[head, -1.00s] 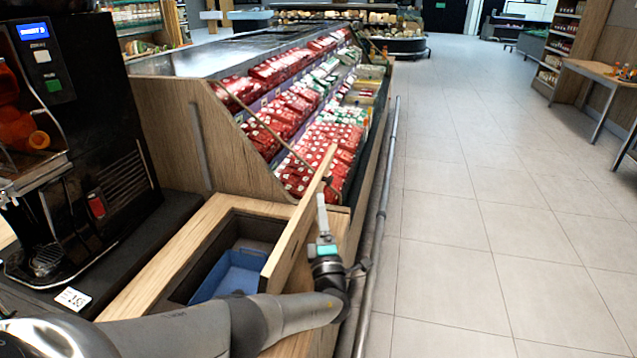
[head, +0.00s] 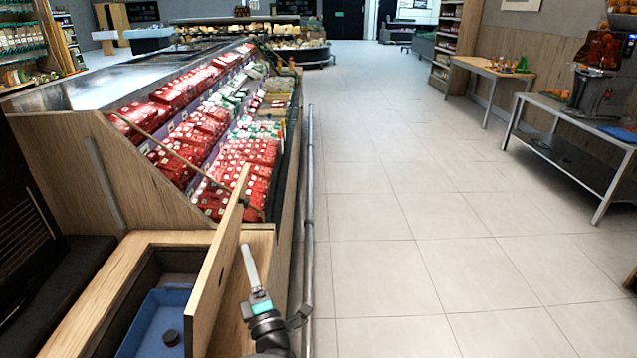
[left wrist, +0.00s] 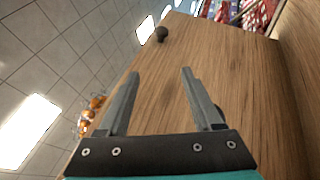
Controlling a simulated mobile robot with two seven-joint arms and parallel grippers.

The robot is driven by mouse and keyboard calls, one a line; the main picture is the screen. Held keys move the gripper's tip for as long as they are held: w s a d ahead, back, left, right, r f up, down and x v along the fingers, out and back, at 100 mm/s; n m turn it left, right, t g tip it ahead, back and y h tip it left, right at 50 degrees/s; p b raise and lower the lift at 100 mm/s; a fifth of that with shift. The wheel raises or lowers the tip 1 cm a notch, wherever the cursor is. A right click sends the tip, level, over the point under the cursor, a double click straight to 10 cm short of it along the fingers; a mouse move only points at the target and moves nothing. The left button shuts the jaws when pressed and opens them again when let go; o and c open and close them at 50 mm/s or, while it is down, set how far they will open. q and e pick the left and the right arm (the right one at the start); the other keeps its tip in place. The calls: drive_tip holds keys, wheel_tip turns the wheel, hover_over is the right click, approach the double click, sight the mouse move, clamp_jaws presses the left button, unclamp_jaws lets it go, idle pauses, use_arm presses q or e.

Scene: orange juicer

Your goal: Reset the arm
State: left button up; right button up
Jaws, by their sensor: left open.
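My left gripper (head: 249,268) is low in the head view, just right of an upright wooden panel (head: 222,265). In the left wrist view the two fingers of my left gripper (left wrist: 160,74) are apart with nothing between them. The wooden panel (left wrist: 215,60) fills much of that view in front of the fingers, and a dark round knob (left wrist: 161,34) sits near its far edge. I cannot tell whether the fingers touch the panel. My right gripper is not in view.
The panel stands beside an open compartment holding a blue bin (head: 150,325). A refrigerated display with red packages (head: 240,165) lies beyond, with a metal rail (head: 309,190) along it. Free tiled floor (head: 400,220) lies right. A metal table (head: 555,130) bears a juicer (head: 597,95).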

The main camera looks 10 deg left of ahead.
use_arm(q)
drive_tip(key=s+d+f+n+g+h, duration=0.1)
drive_tip(key=s+d+f+n+g, duration=0.2)
drive_tip(key=s+f+n+g, duration=0.5)
drive_tip(key=s+d+f+n+g+h, duration=0.25)
drive_tip(key=s+f+n, duration=0.35)
drive_tip(key=n, duration=0.5)
drive_tip(key=s+d+f+n+g+h, duration=0.1)
drive_tip(key=s+d+n+g+h, duration=0.3)
drive_tip(key=s+n, duration=0.6)
drive_tip(key=s+d+r+n+h, duration=0.1)
drive_tip(key=s+r+n+h, duration=0.7)
drive_tip(key=n, duration=0.7)
wheel_tip(320, 180, down, 22)
drive_tip(key=s+g+y, duration=0.2)
drive_tip(key=s+a+f, duration=0.2)
drive_tip(key=s+f, duration=1)
drive_tip(key=s, duration=0.3)
drive_tip(key=shift+a+f+g, duration=0.2)
drive_tip(key=shift+a+g, duration=0.15)
